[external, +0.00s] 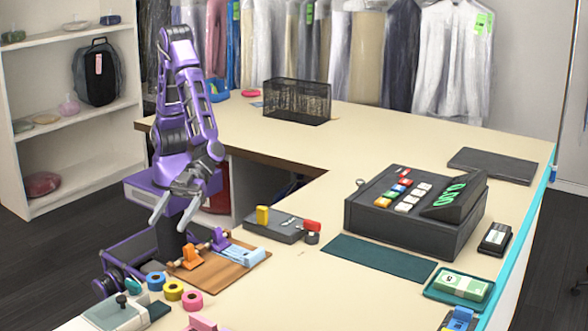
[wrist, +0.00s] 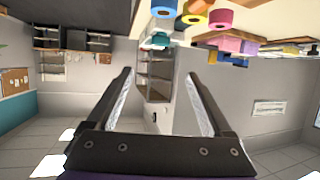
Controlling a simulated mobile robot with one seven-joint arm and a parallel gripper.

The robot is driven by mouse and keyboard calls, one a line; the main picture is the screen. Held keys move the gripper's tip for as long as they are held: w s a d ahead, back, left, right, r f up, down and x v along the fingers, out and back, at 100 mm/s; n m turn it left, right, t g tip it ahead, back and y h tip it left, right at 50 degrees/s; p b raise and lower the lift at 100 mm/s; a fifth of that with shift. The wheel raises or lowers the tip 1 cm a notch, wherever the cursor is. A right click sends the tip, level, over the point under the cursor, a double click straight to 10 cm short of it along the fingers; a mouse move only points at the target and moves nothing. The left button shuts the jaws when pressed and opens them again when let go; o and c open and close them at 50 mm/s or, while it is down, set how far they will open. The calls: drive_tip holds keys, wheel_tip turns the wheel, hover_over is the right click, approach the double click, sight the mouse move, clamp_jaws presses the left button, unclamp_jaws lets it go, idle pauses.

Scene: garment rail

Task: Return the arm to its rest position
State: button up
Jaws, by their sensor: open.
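My purple arm stands in the inner corner of the L-shaped counter (external: 390,135) in the external view, folded with its upper links raised. My gripper (external: 170,220) hangs at the lower end of the arm, its two grey fingers apart and pointing down and left. It is above and left of a wooden board, with nothing between the fingers. In the wrist view my gripper (wrist: 157,85) also shows two spread, empty fingers, with the room beyond appearing upside down.
Near the gripper are the wooden board (external: 225,272) with small clips, and tape rolls (external: 192,300). A cash register (external: 415,210), a black mesh basket (external: 297,102) and a dark green mat (external: 378,260) are on the counter. Garments (external: 450,60) hang behind; shelves (external: 70,112) stand left.

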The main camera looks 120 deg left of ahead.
idle(0.6)
drive_tip(key=w+a+r+n+t+h, duration=0.1)
drive_tip(key=w+a+r+n+t, duration=0.1)
drive_tip(key=r, duration=0.9)
drive_tip(key=w+a+r+n+t+h+b, duration=0.1)
drive_tip(key=w+a+r+n+t, duration=0.1)
drive_tip(key=r, duration=0.9)
drive_tip(key=w+a+n, duration=0.1)
drive_tip(key=w+a, duration=0.1)
drive_tip(key=a, duration=0.1)
drive_tip(key=shift+r, duration=0.4)
drive_tip(key=shift+w+a, duration=0.1)
drive_tip(key=shift+w, duration=0.1)
